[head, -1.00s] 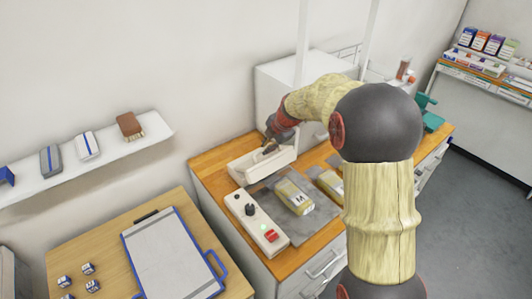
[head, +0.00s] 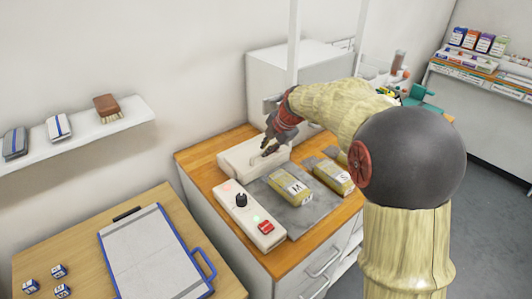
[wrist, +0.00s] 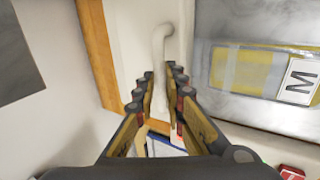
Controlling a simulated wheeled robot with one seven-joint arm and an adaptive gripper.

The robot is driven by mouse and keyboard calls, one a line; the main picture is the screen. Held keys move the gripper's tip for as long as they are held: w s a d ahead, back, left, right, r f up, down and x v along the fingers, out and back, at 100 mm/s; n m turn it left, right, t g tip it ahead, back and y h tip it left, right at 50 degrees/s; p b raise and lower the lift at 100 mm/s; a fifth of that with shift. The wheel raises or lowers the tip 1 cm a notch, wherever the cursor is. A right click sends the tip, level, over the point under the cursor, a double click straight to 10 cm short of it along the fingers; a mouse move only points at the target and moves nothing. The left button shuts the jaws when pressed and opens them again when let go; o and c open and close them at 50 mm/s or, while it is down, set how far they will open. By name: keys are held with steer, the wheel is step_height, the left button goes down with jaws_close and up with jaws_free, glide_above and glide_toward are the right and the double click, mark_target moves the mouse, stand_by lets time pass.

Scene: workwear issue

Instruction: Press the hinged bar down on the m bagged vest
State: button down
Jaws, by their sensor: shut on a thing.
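The white hinged bar (head: 240,160) lies along the back left of a grey plate (head: 318,212); I cannot tell if it is fully down. My gripper (head: 268,152) is at the bar, shut on its pale handle, which runs between the fingers (wrist: 161,88) in the wrist view (wrist: 160,45). The M bagged vest (head: 290,187), yellow-grey with a white label, lies on the plate just in front of the bar; it also shows at the right of the wrist view (wrist: 245,70). Whether its end is under the bar is unclear.
An S bagged vest (head: 333,177) lies right of the M one. A white control box (head: 240,216) with a black knob and red button stands at the front left. A blue-edged clipboard (head: 150,250) lies on the nearer table. A white cabinet (head: 265,92) stands behind.

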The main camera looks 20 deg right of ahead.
mark_target(268, 161)
steer(key=f, duration=0.1)
steer(key=s+f, duration=0.1)
steer(key=f, duration=0.1)
steer(key=shift+s+d+f+g, duration=0.15)
steer(key=shift+s+g, duration=0.1)
steer(key=shift+g, duration=0.05)
steer(key=shift+b, duration=0.3)
steer(key=c, duration=2.1)
jaws_free()
steer(key=shift+d, duration=0.25)
steer(key=shift+c, duration=0.2)
steer(key=shift+r, duration=0.45)
steer(key=v, duration=1.1)
steer(key=shift+r, duration=0.6)
